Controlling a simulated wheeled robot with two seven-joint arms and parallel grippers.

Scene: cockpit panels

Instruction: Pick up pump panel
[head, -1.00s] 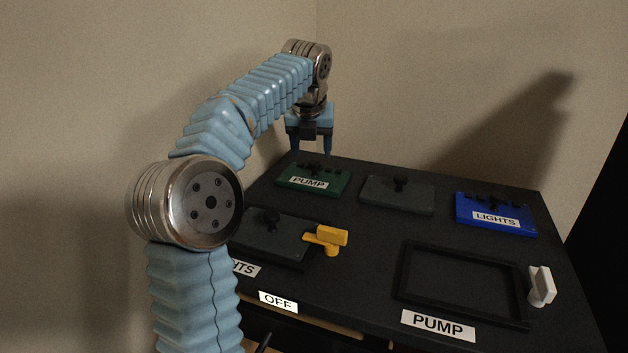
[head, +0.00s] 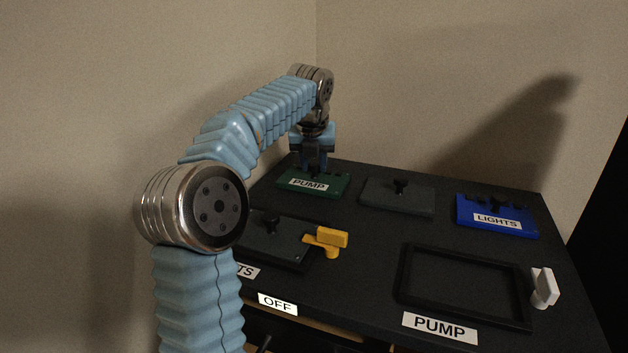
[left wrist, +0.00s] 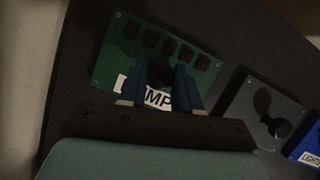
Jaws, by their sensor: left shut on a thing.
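The green pump panel (head: 326,185) lies at the back left of the black table, with its white PUMP label facing front. It also shows in the left wrist view (left wrist: 112,58), with a row of several dark square buttons and a dark knob (left wrist: 172,80) in its middle. My left gripper (head: 314,170) points down over the panel and is shut on the knob. In the left wrist view its two blue fingers (left wrist: 163,86) stand on either side of the knob and partly cover the label. The panel appears to rest on the table. My right gripper is not in view.
A grey panel (head: 385,198) with a knob lies right of the pump panel, and a blue LIGHTS panel (head: 510,222) farther right. An empty black frame (head: 408,257) sits behind the front PUMP label (head: 440,328). Yellow (head: 331,238) and white (head: 542,288) handles stand up nearby.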

